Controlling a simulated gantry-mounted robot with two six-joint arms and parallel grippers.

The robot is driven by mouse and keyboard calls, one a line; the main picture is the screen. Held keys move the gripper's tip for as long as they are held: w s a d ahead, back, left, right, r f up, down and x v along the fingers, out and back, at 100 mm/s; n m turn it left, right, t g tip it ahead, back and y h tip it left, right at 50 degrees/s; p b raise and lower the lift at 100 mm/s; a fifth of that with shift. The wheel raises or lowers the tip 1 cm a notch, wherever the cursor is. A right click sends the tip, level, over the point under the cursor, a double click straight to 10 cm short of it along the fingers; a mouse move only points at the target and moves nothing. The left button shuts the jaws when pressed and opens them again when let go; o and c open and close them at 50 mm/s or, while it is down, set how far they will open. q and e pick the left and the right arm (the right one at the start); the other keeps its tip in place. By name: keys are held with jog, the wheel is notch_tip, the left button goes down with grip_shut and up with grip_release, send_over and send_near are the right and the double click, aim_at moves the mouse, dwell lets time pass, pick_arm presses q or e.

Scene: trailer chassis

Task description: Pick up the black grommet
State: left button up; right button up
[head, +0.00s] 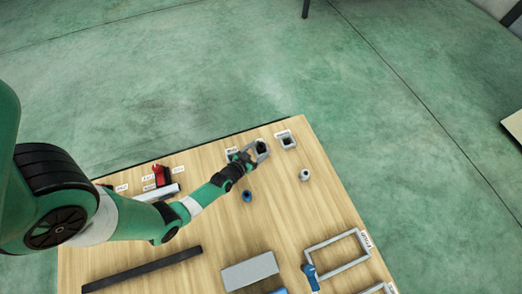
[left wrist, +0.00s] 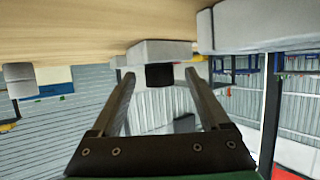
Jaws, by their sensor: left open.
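A small black piece, which looks like the black grommet (head: 261,146), shows at a grey block near the far edge of the wooden table. In the left wrist view it appears as a dark, square-sided shape (left wrist: 159,76) against a light grey block (left wrist: 160,53). My left gripper (head: 250,155) is right at this block in the head view. In the left wrist view its two fingers are spread, one on each side of the black piece, with visible gaps. Contact with the piece cannot be told. My right gripper is not in view.
A second grey holder with a dark opening (head: 288,142) stands just right. A white round part (head: 305,175) and a blue part (head: 247,196) lie nearer. A red part (head: 161,173), a long black bar (head: 142,269), a grey block (head: 249,271) and a grey frame (head: 318,245) are on the table.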

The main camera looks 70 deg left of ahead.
pick_arm(q)
jog(key=shift+w+a, duration=0.2)
jog(key=shift+w, duration=0.15)
jog(key=shift+s+d, duration=0.1)
jog(key=shift+c, duration=0.9)
grip_shut()
